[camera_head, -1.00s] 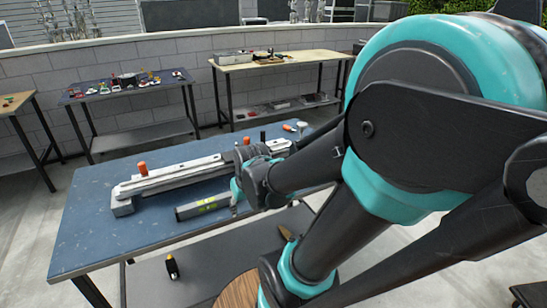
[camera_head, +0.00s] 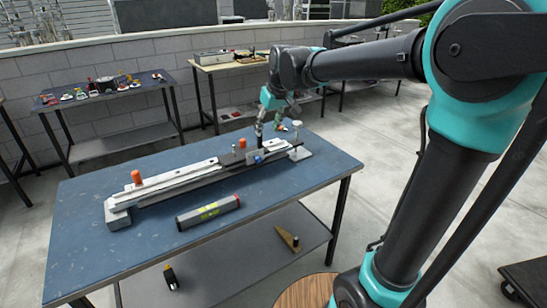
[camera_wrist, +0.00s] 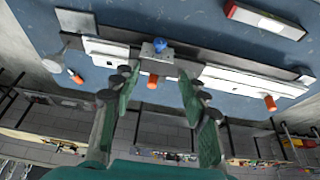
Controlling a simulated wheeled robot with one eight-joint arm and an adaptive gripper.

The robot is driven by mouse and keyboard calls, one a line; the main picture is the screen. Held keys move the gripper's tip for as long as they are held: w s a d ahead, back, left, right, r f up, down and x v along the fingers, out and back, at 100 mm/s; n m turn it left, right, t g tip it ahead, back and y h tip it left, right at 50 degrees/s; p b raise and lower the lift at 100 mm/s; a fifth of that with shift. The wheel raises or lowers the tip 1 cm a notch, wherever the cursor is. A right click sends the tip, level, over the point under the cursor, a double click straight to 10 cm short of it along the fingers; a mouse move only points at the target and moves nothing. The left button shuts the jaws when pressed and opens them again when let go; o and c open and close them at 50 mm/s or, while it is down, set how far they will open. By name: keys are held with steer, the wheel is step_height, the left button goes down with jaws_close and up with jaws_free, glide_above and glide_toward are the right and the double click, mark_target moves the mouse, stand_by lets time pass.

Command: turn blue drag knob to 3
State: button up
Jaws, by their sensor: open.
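A small blue knob (camera_wrist: 160,45) sits on a grey carriage (camera_wrist: 158,65) on a long pale rail (camera_wrist: 240,86). In the head view, the blue knob (camera_head: 258,158) shows on the near side of the rail, towards its right end. My gripper (camera_wrist: 158,82) is open and empty, with its two green fingers spread either side of the carriage in the wrist view. In the head view, my gripper (camera_head: 268,130) points down above the carriage area. I cannot tell whether the fingers touch anything. Any markings by the knob are too small to read.
The rail lies on a blue-topped table (camera_head: 95,240). An orange knob (camera_head: 136,177) stands near its left end. A grey level with a green label (camera_head: 208,212) lies in front. A white stand (camera_head: 297,140) is by the right end. The front-left tabletop is clear.

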mark_target(259, 158)
steer(key=x, duration=1.7)
steer(key=shift+s+f, duration=0.1)
steer(key=shift+c, duration=0.2)
steer(key=shift+d, duration=0.1)
jaws_close()
